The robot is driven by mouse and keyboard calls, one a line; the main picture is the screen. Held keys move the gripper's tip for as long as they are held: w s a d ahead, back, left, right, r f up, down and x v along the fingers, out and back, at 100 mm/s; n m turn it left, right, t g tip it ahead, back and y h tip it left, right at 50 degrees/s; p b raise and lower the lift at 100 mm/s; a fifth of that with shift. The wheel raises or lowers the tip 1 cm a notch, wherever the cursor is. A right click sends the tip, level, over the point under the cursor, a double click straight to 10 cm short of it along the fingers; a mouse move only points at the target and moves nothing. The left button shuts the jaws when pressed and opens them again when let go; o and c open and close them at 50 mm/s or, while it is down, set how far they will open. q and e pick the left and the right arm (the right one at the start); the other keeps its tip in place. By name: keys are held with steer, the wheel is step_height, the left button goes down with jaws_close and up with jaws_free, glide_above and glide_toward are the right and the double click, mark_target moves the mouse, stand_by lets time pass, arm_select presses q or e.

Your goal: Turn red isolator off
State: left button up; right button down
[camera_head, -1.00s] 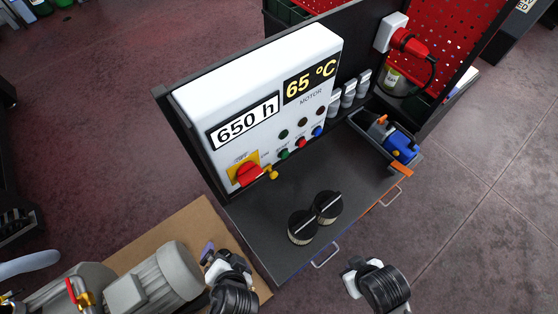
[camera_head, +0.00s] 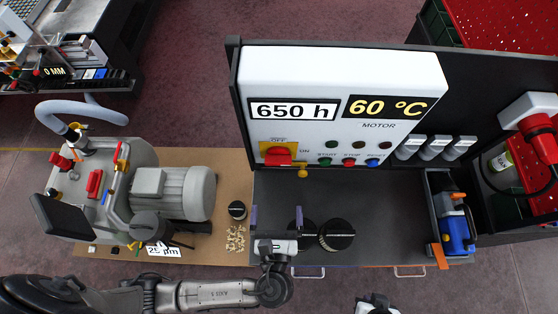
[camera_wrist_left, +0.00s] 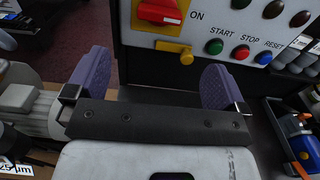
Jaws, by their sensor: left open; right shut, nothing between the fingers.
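The red isolator (camera_head: 278,156) is a red rotary handle on a yellow plate at the lower left of the white control panel (camera_head: 335,75). Its handle lies roughly horizontal, with OFF above and ON to its right. It also shows at the top of the left wrist view (camera_wrist_left: 160,11), with a yellow lever (camera_wrist_left: 174,48) below it. My left gripper (camera_head: 276,218) is open and empty in front of the panel, below the isolator and apart from it. Its purple fingers point toward the panel. My right gripper (camera_head: 376,304) is shut and only partly visible at the bottom edge.
Several buttons sit right of the isolator. A grey motor pump (camera_head: 185,192) stands on the left. A blue tool (camera_head: 457,233) lies at the right.

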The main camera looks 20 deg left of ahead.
mark_target(278, 164)
arm_select(q)
steer(key=p+x, duration=0.1)
steer(key=x, duration=1.1)
steer(key=shift+r+p, duration=0.1)
steer(key=shift+p, duration=0.3)
steer(key=shift+x, duration=0.75)
steer(key=c, duration=0.9)
